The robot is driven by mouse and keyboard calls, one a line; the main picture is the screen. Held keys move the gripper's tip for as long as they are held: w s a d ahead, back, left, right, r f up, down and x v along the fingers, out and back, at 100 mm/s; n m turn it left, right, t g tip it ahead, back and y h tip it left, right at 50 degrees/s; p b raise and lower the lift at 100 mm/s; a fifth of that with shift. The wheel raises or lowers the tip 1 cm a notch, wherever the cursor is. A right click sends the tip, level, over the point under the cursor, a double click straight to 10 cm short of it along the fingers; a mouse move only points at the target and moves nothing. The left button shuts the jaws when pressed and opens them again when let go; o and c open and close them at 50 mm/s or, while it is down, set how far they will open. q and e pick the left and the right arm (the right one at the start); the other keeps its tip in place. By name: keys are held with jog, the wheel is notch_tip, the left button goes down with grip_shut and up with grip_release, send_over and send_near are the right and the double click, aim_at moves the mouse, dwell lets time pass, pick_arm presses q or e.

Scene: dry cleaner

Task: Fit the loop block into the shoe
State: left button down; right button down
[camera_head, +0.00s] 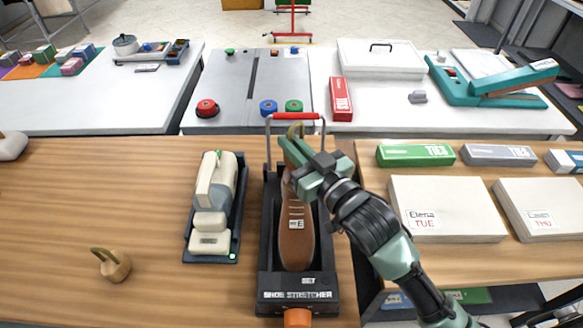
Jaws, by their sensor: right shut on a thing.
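The brown shoe (297,245), with laces and an "E" tag, lies in the black shoe stretcher (297,296), its far end hidden by my gripper. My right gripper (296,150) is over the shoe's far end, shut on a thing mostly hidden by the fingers. A brass-coloured loop (295,130) shows just beyond the fingertips; I cannot tell whether it belongs to the held thing. A wooden block with a loop (112,265) stands on the table at the left. My left gripper is not in view.
The stretcher has a raised red bar (297,117) at its far end and an orange knob (297,317) in front. A cream device on a dark base (237,225) stands to the left. Boxes (447,209) lie at the right. The wooden table's left part is mostly clear.

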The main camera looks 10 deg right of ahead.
aim_at(291, 167)
notch_tip(291, 167, down, 7)
jog(key=shift+r, duration=0.15)
jog(key=c, duration=1.5)
grip_release()
jog(key=shift+c, duration=0.2)
jog(key=b+v, duration=0.2)
jog(key=v, duration=1)
